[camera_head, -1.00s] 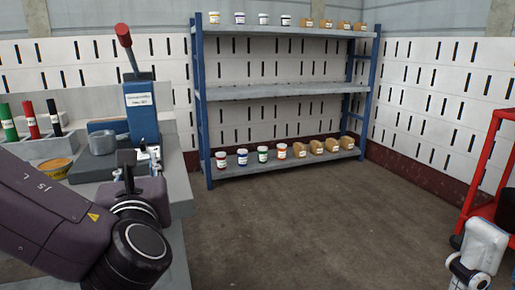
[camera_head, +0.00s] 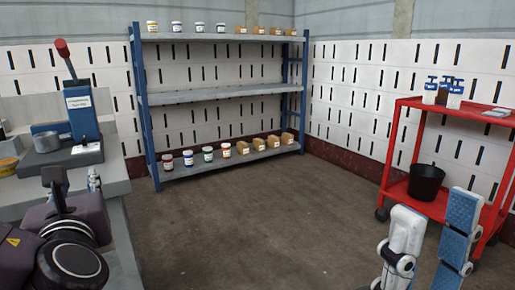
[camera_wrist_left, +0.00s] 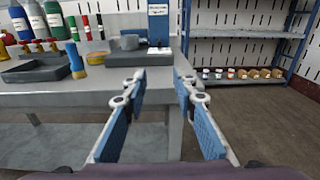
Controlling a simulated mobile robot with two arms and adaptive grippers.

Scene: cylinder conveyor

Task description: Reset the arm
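My left gripper (camera_head: 93,180) shows small beside the grey workbench in the head view, partly hidden by my dark left arm. In the left wrist view my left gripper (camera_wrist_left: 161,84) has its two blue-padded fingers apart with nothing between them. They point toward the grey workbench (camera_wrist_left: 75,100). My right gripper (camera_head: 434,205) is at the bottom right of the head view. Its two white fingers with blue pads are apart and empty, in front of the red cart.
A blue shelf rack (camera_head: 220,93) with jars and small boxes stands at the back. A red cart (camera_head: 405,190) holds a black bucket (camera_head: 426,182) and several bottles. A press with a red-knobbed lever (camera_head: 66,58) stands on the bench. The middle floor is clear.

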